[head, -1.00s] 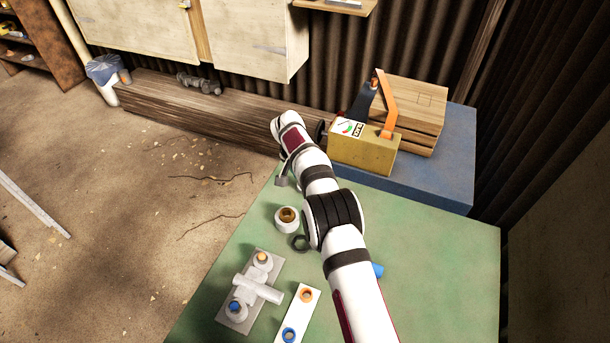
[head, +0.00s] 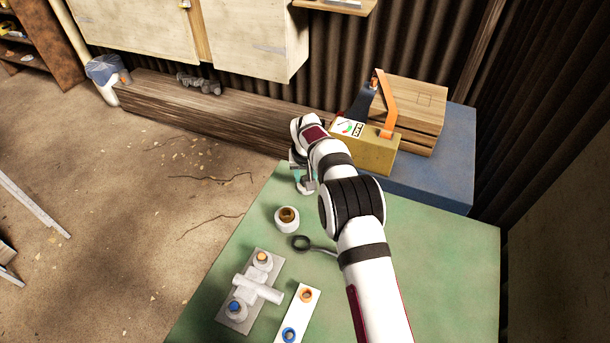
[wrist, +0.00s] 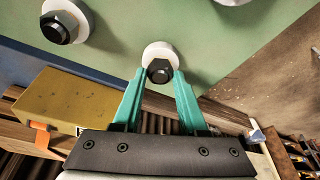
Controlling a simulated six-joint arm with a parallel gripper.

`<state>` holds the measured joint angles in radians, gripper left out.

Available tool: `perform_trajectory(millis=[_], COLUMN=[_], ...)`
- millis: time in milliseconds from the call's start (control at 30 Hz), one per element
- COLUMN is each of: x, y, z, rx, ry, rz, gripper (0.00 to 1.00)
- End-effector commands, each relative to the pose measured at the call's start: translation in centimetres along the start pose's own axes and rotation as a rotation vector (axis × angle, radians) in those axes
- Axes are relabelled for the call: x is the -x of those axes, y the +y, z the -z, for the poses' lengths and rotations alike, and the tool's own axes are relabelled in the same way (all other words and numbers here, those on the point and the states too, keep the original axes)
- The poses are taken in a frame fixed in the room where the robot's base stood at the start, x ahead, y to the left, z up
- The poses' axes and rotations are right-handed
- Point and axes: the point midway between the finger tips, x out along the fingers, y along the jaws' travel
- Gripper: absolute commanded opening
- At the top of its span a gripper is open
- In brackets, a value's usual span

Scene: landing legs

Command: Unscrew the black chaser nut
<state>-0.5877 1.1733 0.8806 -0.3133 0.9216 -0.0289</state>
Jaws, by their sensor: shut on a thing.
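A black nut (wrist: 159,70) sits on a round white base (wrist: 159,52) at the centre of the wrist view. My gripper (wrist: 160,77) has teal fingers shut on this nut, one on each side. In the head view my gripper (head: 298,174) points down at the far left corner of the green table (head: 440,260), where the white base (head: 305,188) shows partly and the nut is hidden. A second black nut (wrist: 56,29) on its own white base (wrist: 66,13) is apart at the upper left of the wrist view, clear of the fingers.
A white cup with a brass-coloured ring (head: 287,219), a dark ring-ended wrench (head: 301,243), a grey plate with white pipe fittings (head: 231,317) and a white strip (head: 297,316) are on the table. A yellow box (head: 365,157) stands behind on a blue surface.

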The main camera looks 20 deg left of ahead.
Motion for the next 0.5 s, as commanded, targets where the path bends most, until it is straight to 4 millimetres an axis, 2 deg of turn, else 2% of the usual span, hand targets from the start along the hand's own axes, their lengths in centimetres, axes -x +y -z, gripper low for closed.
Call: perform_trajectory(millis=[100, 500], x=[0.0, 0.1], y=[0.36, 0.17], z=[0.14, 0.09], rx=[0.297, 0.286], ry=[0.001, -0.002], rz=[0.095, 0.087], gripper=[0.0, 0.0])
